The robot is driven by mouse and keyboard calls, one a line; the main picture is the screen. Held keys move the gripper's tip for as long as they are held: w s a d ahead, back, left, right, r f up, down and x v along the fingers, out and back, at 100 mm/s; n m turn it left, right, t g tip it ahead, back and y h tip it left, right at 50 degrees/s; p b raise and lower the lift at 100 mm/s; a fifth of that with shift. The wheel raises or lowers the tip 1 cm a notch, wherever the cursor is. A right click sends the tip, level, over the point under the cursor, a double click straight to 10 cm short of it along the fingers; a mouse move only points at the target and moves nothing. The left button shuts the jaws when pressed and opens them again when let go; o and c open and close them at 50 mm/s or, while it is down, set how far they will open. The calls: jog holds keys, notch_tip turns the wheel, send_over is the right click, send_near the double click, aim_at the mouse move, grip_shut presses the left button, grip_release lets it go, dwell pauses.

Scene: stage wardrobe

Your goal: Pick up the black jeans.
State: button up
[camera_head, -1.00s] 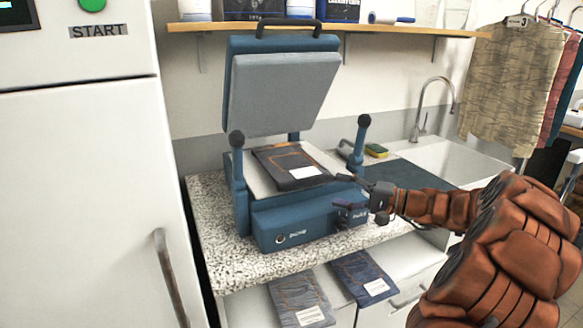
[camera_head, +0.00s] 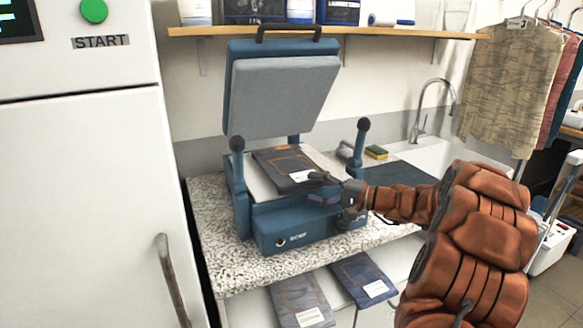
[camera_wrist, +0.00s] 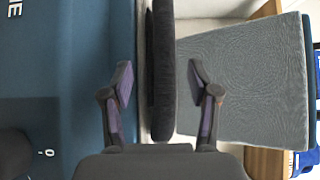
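The folded black jeans (camera_head: 283,166), with orange stitching and a white label, lie on the lower plate of the blue press (camera_head: 290,228). My gripper (camera_head: 322,188) is at the front right edge of the jeans, beside the label. In the wrist view, the jeans (camera_wrist: 162,70) show edge-on as a dark strip. My open gripper (camera_wrist: 160,78) has one finger on either side of that strip, with a visible gap on both sides. The fingers partly cover the jeans' front corner in the head view.
The press's grey upper plate (camera_head: 283,97) is raised behind the jeans. Upright handles stand at both sides. Folded grey jeans (camera_head: 300,300) and navy jeans (camera_head: 361,277) lie below the speckled counter (camera_head: 212,250). A white cabinet (camera_head: 85,200) stands left; a sink (camera_head: 425,158) is right.

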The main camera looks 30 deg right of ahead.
grip_shut()
dwell(0.8)
